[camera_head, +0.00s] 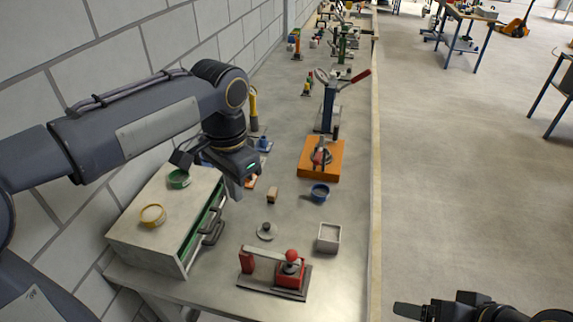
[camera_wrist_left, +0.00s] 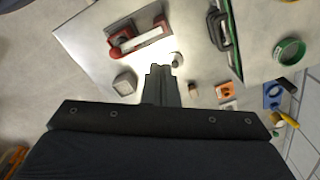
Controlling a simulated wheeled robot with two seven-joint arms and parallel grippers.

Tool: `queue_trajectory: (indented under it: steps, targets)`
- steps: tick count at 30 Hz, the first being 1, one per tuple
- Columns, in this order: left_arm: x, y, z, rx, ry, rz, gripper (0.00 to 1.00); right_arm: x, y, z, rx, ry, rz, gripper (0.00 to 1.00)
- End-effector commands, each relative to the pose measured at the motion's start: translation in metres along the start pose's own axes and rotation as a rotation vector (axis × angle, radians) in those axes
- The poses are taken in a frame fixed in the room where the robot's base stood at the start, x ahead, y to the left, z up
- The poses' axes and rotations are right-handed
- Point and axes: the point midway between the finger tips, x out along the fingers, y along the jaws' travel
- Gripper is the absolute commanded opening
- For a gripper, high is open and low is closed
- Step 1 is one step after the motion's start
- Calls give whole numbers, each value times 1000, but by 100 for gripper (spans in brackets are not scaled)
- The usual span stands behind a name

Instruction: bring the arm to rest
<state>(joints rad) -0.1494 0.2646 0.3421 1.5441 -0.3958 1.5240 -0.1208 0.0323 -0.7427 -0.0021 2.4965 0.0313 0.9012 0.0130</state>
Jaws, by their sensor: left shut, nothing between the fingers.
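My left arm (camera_head: 150,125) reaches in from the left over the cabinet and bends down at the wrist. My left gripper (camera_head: 237,192) points down above the bench, beside the cabinet's right edge. In the left wrist view its fingers (camera_wrist_left: 160,72) are together, shut and empty, with bench surface around them. A small tan block (camera_head: 272,194) stands to the right of the gripper in the head view. Part of my right gripper (camera_head: 410,311) shows at the bottom right, over the floor; its jaw state cannot be made out.
A grey cabinet (camera_head: 128,232) with green and yellow rings on top stands at left against the block wall.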

Motion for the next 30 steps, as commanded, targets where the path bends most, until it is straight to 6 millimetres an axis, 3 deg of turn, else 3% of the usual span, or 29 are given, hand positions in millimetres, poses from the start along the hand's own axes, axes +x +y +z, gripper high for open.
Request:
queue_trajectory:
  steps: [4,7,15,21,30]
  targets:
    - [0,0,4,-11,7,0,0,1,0,0,0,0,0,76]
    - [2,-1,22,-55,38,1,0,3,1,1,0,0,0,76]
    - [35,12,114,-355,245,58,0,12,5,6,0,0,0,76]
    - [74,37,163,-607,433,133,0,17,8,9,0,0,0,76]
    - [105,58,182,-785,580,198,0,20,9,10,0,0,0,76]
